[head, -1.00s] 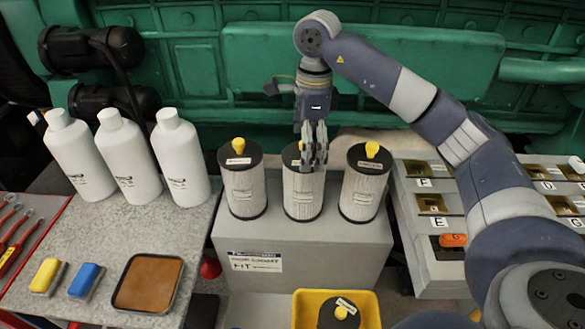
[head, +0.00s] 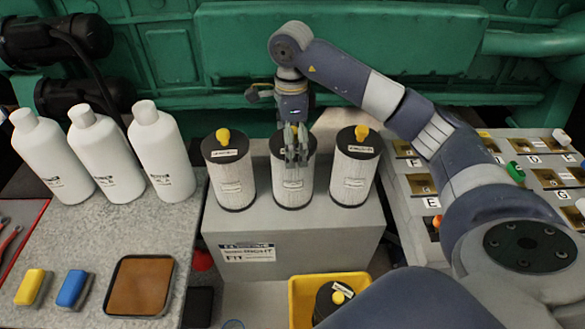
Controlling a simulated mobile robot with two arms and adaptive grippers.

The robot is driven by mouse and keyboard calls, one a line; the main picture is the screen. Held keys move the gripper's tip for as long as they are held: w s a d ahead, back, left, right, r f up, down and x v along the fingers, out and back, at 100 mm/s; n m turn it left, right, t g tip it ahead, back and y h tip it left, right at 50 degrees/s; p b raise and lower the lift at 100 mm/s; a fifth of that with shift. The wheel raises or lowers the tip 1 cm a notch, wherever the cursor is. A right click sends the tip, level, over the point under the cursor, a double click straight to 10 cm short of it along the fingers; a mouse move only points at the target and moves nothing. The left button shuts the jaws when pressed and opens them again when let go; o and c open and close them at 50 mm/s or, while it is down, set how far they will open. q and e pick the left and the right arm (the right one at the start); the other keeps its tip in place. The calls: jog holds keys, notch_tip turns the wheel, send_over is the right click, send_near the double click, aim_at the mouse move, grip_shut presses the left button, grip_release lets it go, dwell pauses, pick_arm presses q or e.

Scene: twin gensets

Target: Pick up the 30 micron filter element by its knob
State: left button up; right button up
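Three pleated filter elements with dark caps stand in a row on a grey box (head: 340,240): left (head: 232,185), middle (head: 292,194) and right (head: 352,178). The left and right ones show yellow knobs on top. Their small cap labels are too small to read, so I cannot tell which is the 30 micron one. My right gripper (head: 297,153) points down at the middle element, its fingers over the cap and upper front. That knob is hidden by the gripper, and I cannot tell whether the fingers grip it. My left gripper is not in view.
A yellow bin (head: 301,300) at the front holds another dark-capped element (head: 330,297). White bottles (head: 160,155), a brown tray (head: 140,287), and yellow (head: 32,287) and blue (head: 73,288) blocks sit on the left bench. A slotted lettered rack (head: 412,205) stands at right.

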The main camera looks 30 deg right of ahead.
notch_tip(320, 180, down, 4)
jog(key=shift+d+r+p, duration=0.1)
jog(key=shift+d+p, duration=0.05)
jog(key=shift+p, duration=0.35)
jog(key=shift+c, duration=0.6)
jog(key=c, duration=1.5)
jog(key=shift+r, duration=0.1)
